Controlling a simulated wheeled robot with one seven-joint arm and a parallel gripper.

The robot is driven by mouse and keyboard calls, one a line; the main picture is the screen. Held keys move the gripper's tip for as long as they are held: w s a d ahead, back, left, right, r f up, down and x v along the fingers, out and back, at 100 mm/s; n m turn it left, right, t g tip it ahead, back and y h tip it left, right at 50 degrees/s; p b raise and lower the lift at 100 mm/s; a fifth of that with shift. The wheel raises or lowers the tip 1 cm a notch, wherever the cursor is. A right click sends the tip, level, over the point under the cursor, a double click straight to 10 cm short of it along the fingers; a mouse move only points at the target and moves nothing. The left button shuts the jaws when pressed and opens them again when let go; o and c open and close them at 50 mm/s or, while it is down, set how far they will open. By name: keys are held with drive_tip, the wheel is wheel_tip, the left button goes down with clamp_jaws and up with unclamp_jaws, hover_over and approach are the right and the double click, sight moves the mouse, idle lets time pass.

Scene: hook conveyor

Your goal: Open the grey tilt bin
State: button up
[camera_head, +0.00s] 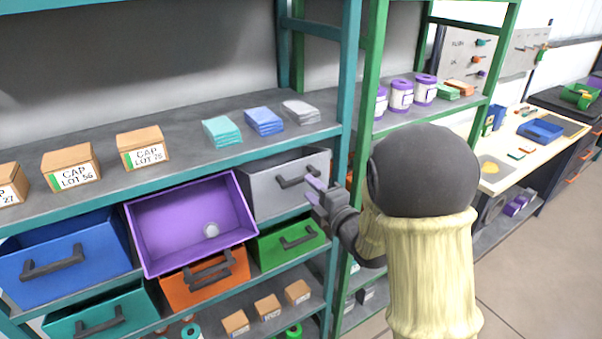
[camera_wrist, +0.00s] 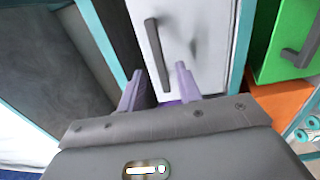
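The grey tilt bin (camera_head: 262,190) is in the upper bin row of the teal shelf, right of the purple bin. Its front looks upright and shut, with a dark bar handle (camera_head: 290,182) across it. In the wrist view the grey front (camera_wrist: 205,30) fills the upper middle, with its handle (camera_wrist: 157,55) just ahead of my fingertips. My gripper (camera_head: 313,190) has purple fingers spread apart with nothing between them; it also shows in the wrist view (camera_wrist: 158,78). It is close to the handle's right end. I cannot tell whether a finger touches the bin.
The purple bin (camera_head: 170,222) is tilted open with a small round pale thing inside. Blue (camera_head: 75,255), green (camera_head: 290,240), orange (camera_head: 203,283) and teal (camera_head: 105,315) bins surround it. The shelf's teal post (camera_head: 343,110) and a green post (camera_head: 371,90) stand beside my arm.

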sight(303, 181)
drive_tip(key=p+x, duration=0.1)
drive_tip(key=x, duration=0.4)
drive_tip(key=shift+w+a+p, duration=0.2)
drive_tip(key=shift+w+p, duration=0.05)
drive_tip(key=shift+p, duration=0.1)
clamp_jaws()
